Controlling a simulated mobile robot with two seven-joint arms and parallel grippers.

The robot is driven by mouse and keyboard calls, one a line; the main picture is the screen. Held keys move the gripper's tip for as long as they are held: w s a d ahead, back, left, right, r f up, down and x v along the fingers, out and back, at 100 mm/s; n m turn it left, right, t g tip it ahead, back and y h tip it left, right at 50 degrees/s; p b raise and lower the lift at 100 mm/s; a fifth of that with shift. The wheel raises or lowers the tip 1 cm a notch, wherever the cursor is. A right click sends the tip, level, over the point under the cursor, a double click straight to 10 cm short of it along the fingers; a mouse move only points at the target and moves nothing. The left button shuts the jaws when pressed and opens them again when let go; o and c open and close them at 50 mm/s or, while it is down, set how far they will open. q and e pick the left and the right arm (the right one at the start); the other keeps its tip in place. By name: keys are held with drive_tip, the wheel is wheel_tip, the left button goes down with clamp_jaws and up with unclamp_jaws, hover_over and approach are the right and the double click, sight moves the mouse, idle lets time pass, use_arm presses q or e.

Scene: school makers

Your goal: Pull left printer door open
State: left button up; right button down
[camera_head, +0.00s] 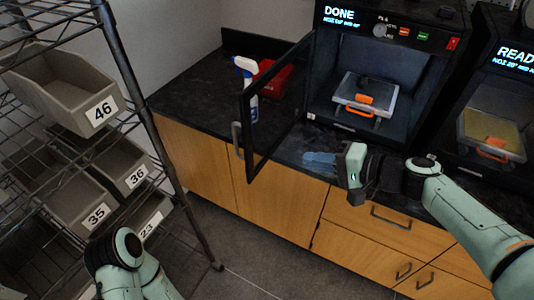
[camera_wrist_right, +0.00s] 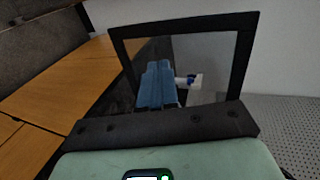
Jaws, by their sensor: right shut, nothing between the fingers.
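The left printer (camera_head: 395,40) shows DONE on its display. Its door (camera_head: 276,103), a black frame with a clear pane, stands swung open to the left, jutting out past the counter edge. Inside the printer is a build plate (camera_head: 366,92) with an orange part. My right gripper (camera_head: 318,158) is shut and empty in front of the printer opening, right of the open door and apart from it. In the right wrist view its blue fingers (camera_wrist_right: 158,86) point toward the door pane (camera_wrist_right: 212,65). My left arm shows at lower left; its gripper is out of view.
A spray bottle (camera_head: 246,78) and a red item (camera_head: 272,76) stand on the black counter (camera_head: 195,92) behind the door. The right printer (camera_head: 500,90) shows READY. A wire rack with grey bins (camera_head: 68,85) stands at left. Wooden cabinets (camera_head: 270,205) are below.

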drive_tip(key=p, duration=0.1)
approach(251, 144)
drive_tip(key=x, duration=0.5)
drive_tip(key=shift+f, duration=0.15)
drive_tip(key=shift+w+a, duration=0.35)
drive_tip(key=shift+a, duration=0.3)
